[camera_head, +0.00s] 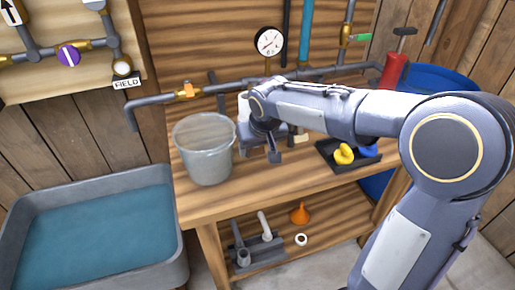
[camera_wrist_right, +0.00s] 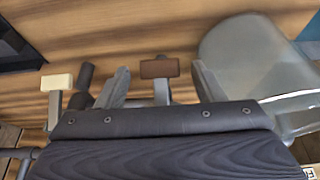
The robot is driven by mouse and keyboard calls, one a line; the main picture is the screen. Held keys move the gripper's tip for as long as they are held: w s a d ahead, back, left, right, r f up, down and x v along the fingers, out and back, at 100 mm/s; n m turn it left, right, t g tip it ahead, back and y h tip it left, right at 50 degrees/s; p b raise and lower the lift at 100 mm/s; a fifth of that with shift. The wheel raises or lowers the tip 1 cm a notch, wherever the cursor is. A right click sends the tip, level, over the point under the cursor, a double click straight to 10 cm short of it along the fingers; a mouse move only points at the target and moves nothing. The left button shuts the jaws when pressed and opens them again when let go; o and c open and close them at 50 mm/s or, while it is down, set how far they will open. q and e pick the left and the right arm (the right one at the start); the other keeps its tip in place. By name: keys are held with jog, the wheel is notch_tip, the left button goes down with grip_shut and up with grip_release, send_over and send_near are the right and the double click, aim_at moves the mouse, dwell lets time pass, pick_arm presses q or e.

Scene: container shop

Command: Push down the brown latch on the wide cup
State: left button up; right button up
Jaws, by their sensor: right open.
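The brown latch (camera_wrist_right: 159,68) shows in the right wrist view as a small block on a grey stem. My right gripper (camera_wrist_right: 161,75) is open, with one finger on each side of the latch. I cannot tell whether they touch. In the head view my right gripper (camera_head: 270,150) is over the workbench, just right of the clear bucket, and the brown latch is hidden there. A pale upright vessel (camera_head: 243,106) is partly hidden behind my wrist; I cannot tell whether it is the wide cup. My left gripper is not in view.
A clear bucket (camera_head: 205,150) stands close by on the wooden bench (camera_head: 240,185). A cream latch (camera_wrist_right: 57,82) is on the other side. A black tray (camera_head: 328,155) holds yellow and blue pieces. Pipes and a gauge (camera_head: 269,41) are behind. A water-filled tub (camera_head: 180,245) is at left.

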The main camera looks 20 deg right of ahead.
jog(key=shift+w+f, duration=0.1)
jog(key=shift+f, duration=0.1)
jog(key=shift+c, duration=0.3)
jog(key=c, duration=0.9)
jog(key=f+t+b, duration=0.1)
jog(key=t+b, duration=0.1)
jog(key=b, duration=0.3)
jog(key=shift+w+f, duration=0.1)
jog(key=shift+w, duration=0.1)
jog(key=shift+b, duration=0.3)
jog(key=shift+w+r+t, duration=0.1)
jog(key=shift+r+t, duration=0.15)
jog(key=shift+t, duration=0.05)
jog(key=o, duration=1)
jog(key=shift+c, duration=0.2)
